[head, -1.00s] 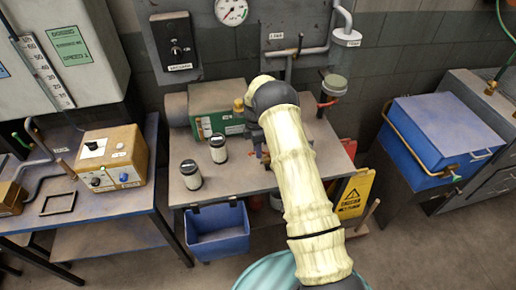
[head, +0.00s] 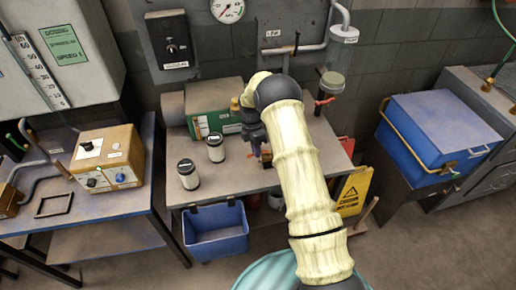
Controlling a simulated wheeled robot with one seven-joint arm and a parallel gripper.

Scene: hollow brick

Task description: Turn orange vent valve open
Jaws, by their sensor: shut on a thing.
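My gripper (head: 260,152) points down over the bench in the head view, left of my pale forearm, which hides part of it. Its jaws are shut on a small orange part (head: 267,158), which looks like the vent valve's handle; only a sliver of it shows. How far the handle is turned cannot be told. Another red-orange handle (head: 323,101) sits on a pipe below a grey round cap (head: 332,82), to the right of my arm and apart from my gripper.
A blue bin (head: 216,232) is below. A yellow sign (head: 354,192) and a blue box (head: 436,132) are at right.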

